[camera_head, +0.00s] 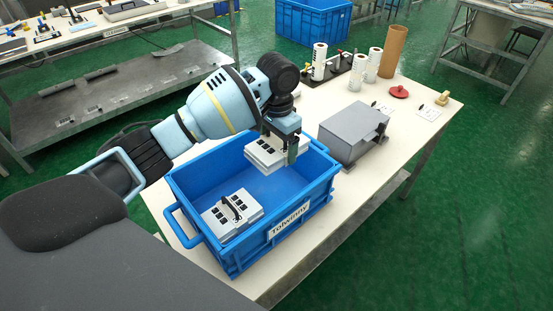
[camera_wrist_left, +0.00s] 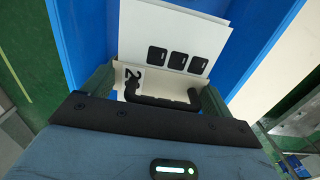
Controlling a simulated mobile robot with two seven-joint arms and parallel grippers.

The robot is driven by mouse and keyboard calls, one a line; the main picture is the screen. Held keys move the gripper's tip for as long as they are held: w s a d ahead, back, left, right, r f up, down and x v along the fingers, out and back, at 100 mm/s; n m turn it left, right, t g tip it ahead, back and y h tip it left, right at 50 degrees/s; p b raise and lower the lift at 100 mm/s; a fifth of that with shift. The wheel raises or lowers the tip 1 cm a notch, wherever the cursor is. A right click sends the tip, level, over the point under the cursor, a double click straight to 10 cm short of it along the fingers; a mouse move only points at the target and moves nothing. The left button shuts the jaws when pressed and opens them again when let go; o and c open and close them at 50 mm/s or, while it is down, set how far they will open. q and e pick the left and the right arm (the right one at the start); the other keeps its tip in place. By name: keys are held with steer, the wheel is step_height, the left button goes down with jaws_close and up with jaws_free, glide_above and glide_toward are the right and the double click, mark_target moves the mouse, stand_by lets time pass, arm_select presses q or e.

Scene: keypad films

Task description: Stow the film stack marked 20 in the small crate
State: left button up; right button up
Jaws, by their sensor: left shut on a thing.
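The small crate is a blue open box (camera_head: 288,222) labelled "Taiwinny" on the white table. My left gripper (camera_head: 282,150) is shut on a white film stack (camera_head: 265,157) with black keys, held over the far right part of the crate. In the left wrist view the held stack (camera_wrist_left: 170,38) shows a black handle between the fingers and a partly hidden mark beginning with 2. A second film stack (camera_head: 218,221) with a black handle lies inside the crate at the near left. My right gripper is not in view.
A grey box (camera_head: 352,131) stands right of the crate. White rolls (camera_head: 319,62), a brown tube (camera_head: 393,52) and a red disc (camera_head: 399,91) stand at the table's far end. The crate floor beside the lying stack is clear.

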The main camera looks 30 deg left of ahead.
arm_select(q)
steer(key=shift+r, duration=1.65)
steer(key=shift+s, duration=0.1)
